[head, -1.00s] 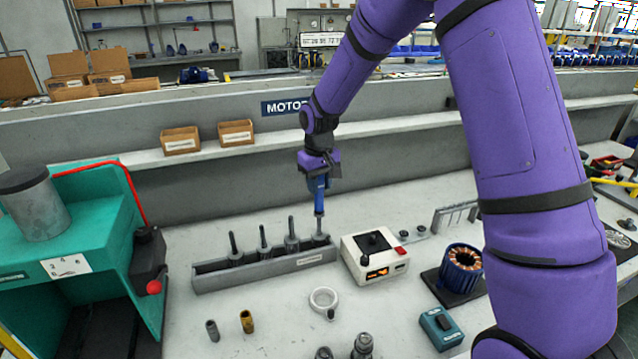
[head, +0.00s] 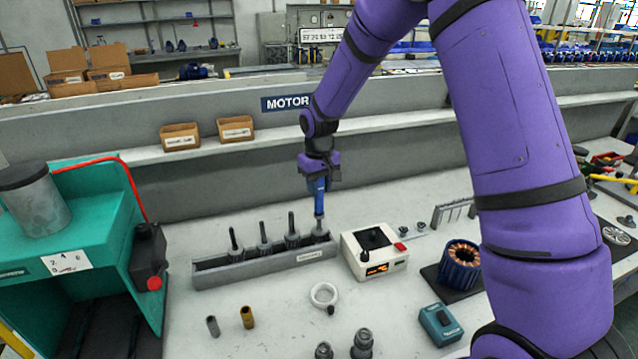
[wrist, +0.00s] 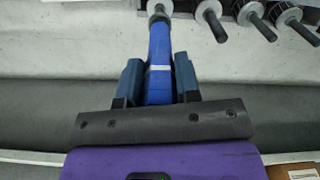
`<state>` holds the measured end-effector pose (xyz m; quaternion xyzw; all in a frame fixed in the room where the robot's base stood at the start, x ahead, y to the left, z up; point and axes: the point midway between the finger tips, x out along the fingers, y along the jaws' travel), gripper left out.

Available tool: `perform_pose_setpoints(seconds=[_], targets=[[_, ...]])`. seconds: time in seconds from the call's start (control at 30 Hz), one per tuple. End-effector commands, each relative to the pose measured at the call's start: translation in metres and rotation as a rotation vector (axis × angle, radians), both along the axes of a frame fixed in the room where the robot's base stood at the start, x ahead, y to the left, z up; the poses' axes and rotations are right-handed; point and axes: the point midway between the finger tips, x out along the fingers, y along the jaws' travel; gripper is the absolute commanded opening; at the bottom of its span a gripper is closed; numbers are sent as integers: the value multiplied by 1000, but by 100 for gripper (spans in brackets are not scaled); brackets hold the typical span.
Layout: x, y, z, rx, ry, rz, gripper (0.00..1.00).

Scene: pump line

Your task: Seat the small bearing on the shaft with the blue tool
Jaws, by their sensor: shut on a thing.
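My gripper (head: 319,184) is shut on the blue tool (head: 319,200), which hangs upright with its lower end down at the right end of the grey rack (head: 264,269). In the wrist view the tool (wrist: 160,55) sits between the two fingers (wrist: 158,82), and its far end meets a pale metal part. Several dark rotors with upright shafts stand in the rack; one shaft (head: 263,232) shows clear of the tool. The rightmost shaft is mostly hidden by the tool. I cannot make out the small bearing for certain.
A white box with a black top (head: 374,253) stands close right of the rack. A white ring (head: 323,295) and two small cylinders (head: 247,317) lie in front. A teal press (head: 95,255) stands left. A copper-wound blue stator (head: 461,264) and teal box (head: 440,322) are right.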

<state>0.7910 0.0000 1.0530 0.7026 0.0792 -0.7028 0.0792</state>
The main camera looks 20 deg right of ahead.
Motion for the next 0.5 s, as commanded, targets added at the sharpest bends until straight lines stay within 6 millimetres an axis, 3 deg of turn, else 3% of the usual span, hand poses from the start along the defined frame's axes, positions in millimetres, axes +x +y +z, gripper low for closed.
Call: perform_pose_setpoints(seconds=[0.5], targets=[[0, 0, -14, 0, 0, 0, 12]])
